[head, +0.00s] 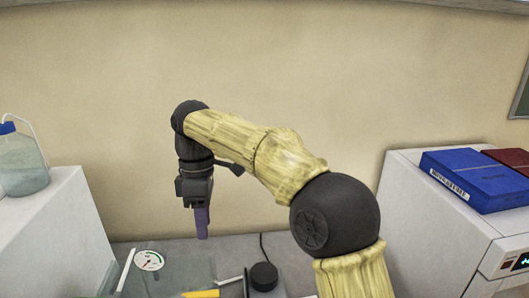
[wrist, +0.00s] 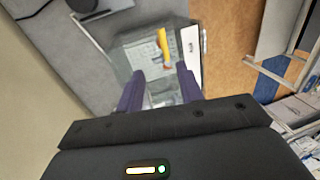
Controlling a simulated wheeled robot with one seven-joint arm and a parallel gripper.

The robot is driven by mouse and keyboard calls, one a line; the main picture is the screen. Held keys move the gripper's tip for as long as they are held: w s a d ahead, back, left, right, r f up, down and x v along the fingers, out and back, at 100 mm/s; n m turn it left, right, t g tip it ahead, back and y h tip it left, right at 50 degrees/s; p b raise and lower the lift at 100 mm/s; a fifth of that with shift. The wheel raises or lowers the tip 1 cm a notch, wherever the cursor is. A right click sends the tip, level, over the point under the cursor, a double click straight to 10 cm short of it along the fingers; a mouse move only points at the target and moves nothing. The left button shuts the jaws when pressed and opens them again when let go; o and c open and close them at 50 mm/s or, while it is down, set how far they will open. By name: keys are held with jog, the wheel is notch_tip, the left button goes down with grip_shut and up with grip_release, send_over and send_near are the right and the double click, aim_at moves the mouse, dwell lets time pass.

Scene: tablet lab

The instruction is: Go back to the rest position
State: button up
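My gripper (head: 202,222) hangs from my arm, pointing down above the grey bench in the head view. In the wrist view my gripper (wrist: 160,88) shows two purple fingers spread apart with nothing between them. Below and beyond the fingers is a clear glass-like box (wrist: 125,55) with a yellow-handled object (wrist: 163,48) on or in it. The fingers look apart from the box. The tips are seen nearly edge-on in the head view.
A white box (head: 50,230) with a bottle (head: 22,165) stands at the left. A round dial (head: 149,261) and a black knob (head: 264,276) are on the bench. The wall is behind.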

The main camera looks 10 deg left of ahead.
jog(key=w+d+f+m+t+b, duration=0.25)
jog(key=d+f+m, duration=0.85)
jog(key=d+f, duration=0.55)
jog(key=s+d+f+m+t+b, duration=0.1)
jog(key=s+d+f+m, duration=0.3)
jog(key=d, duration=0.4)
jog(key=s+d+f+m+t+b, duration=0.1)
jog(key=s+d+f+m, duration=0.3)
jog(key=s+d, duration=0.3)
jog(key=shift+d+m+y+b, duration=0.35)
jog(key=shift+d+m, duration=0.55)
jog(key=shift+d, duration=0.35)
jog(key=shift+f, duration=0.1)
jog(key=shift+w, duration=0.1)
